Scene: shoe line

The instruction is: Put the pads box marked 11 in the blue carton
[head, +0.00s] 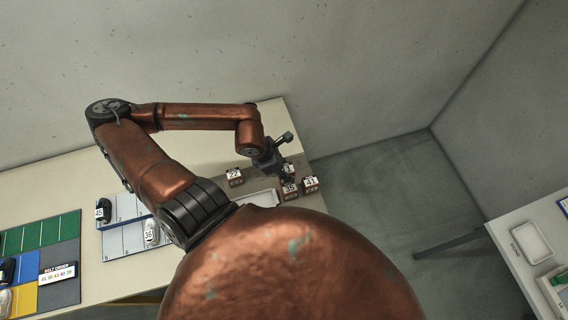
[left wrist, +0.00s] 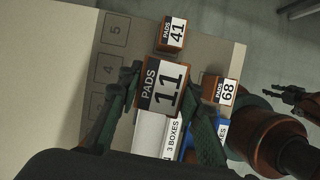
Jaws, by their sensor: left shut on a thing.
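My left gripper (left wrist: 163,108) is shut on the pads box marked 11 (left wrist: 163,86), with a finger on each side. The box looks larger than its neighbours in the left wrist view; its height above the table is hard to judge. In the head view my left gripper (head: 282,163) is at the far end of the table, with the box (head: 289,169) partly hidden at its fingers. Blue surfaces (left wrist: 222,128), apparently the blue carton, show beside a "3 BOXES" label, mostly hidden by the fingers. A dark gripper, apparently my right (left wrist: 296,98), shows at the right edge.
Pads box 41 (left wrist: 172,33) and another reading 68 (left wrist: 219,90) stand close to the held box. Box 22 (head: 235,177) stands left of the gripper in the head view. A pale tray (head: 262,198) lies nearby. Numbered grey squares (left wrist: 109,70) are on the left.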

